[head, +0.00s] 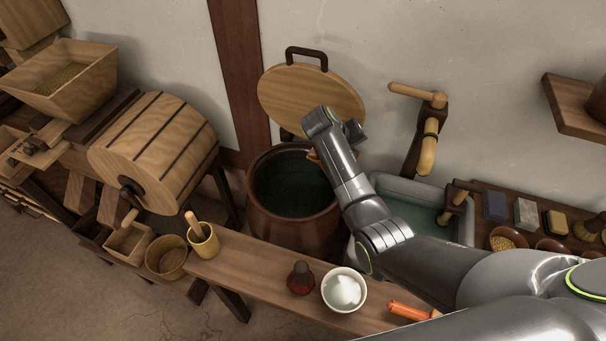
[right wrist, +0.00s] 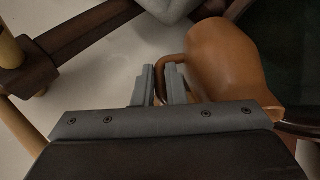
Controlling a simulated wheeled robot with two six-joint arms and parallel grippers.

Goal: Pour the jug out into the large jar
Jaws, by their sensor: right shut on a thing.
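The large jar (head: 265,222) is brown, stands open behind the bench, and shows dark liquid inside. My right gripper (right wrist: 163,85) is shut on the handle of the jug (right wrist: 222,58), an orange-brown vessel. In the head view my wrist hides nearly all of the jug; only a small orange-brown bit shows beside it, over the right part of the jar's mouth. In the right wrist view the jug's body is right of the fingers, beside the jar's dark opening. I cannot tell the jug's tilt or see its contents. My left gripper is out of view.
A round wooden lid (head: 305,98) leans on the wall behind the jar. A grey basin of water (head: 455,226) stands to its right. A wooden drum (head: 150,152) is left.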

